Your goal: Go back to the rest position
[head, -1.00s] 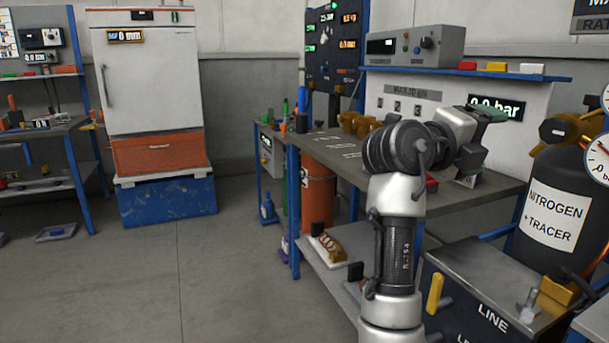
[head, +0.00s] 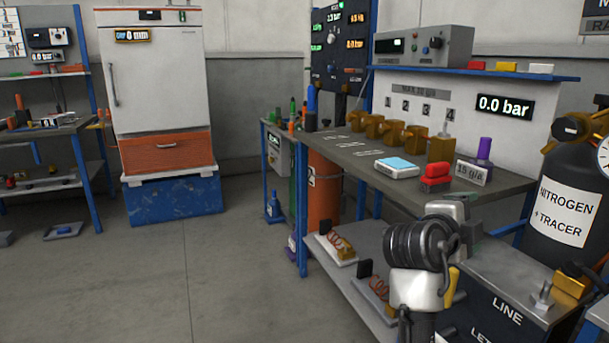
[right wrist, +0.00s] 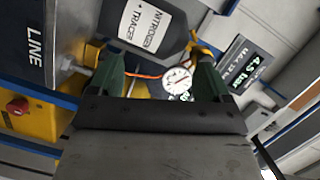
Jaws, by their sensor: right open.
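My right arm comes up from the bottom of the head view, with its dark ribbed joint and silver links in front of the workbench (head: 345,150). My right gripper (head: 464,224) is small and partly hidden behind the wrist there, in front of the bench's lower level. In the right wrist view its two green fingers (right wrist: 160,78) stand wide apart with nothing between them; a round gauge and an orange hose show beyond. My left gripper is not in view.
A black nitrogen tracer cylinder (head: 567,205) and the dark LINE box (head: 500,300) stand at the right. A scale (head: 396,168) and several brass fittings sit on the bench. The floor (head: 150,280) at left is clear.

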